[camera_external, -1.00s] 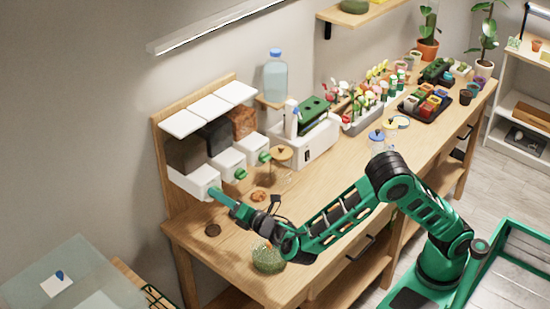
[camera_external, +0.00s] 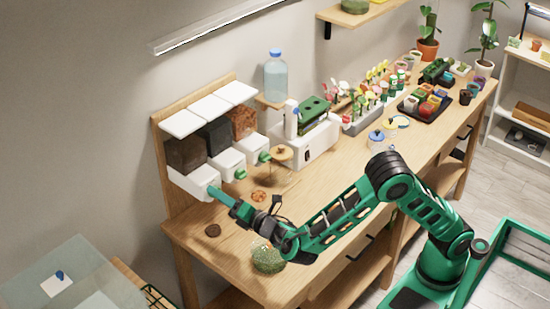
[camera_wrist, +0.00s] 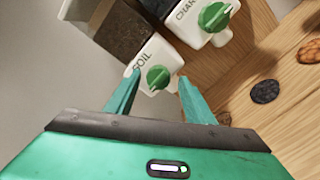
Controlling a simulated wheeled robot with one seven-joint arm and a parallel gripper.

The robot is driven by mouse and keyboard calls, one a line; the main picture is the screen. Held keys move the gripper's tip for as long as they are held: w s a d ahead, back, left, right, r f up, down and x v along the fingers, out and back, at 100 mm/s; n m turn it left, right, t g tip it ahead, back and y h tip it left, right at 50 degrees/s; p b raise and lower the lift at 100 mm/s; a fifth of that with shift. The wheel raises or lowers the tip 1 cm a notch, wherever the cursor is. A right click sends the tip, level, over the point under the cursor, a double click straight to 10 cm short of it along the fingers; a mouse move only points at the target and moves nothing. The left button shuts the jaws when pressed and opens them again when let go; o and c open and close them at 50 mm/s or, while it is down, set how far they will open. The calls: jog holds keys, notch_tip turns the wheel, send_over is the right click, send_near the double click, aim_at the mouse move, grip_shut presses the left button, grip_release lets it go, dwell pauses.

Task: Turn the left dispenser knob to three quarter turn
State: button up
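The left dispenser, labelled SOIL (camera_wrist: 142,62), has a white front with a round green knob (camera_wrist: 158,77). Dark soil shows in its clear bin (camera_external: 185,154). My gripper (camera_wrist: 160,76) is open, one green finger on each side of the knob in the wrist view, with gaps visible on both sides. In the external view, my gripper (camera_external: 226,198) reaches toward the left dispenser's front (camera_external: 195,181), its tips close to the knob. I cannot tell how far the knob is turned.
The middle dispenser's green knob (camera_wrist: 215,16), labelled CHAR, is close on the right. The right dispenser's knob (camera_external: 264,157) is farther along. A dark disc (camera_wrist: 265,91) and a brown disc (camera_wrist: 309,51) lie on the wooden bench (camera_external: 330,190). A round green plant (camera_external: 268,259) stands near my wrist.

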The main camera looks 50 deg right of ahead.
jog(key=shift+s, duration=0.15)
jog(key=s, duration=1)
jog(key=shift+s, duration=0.2)
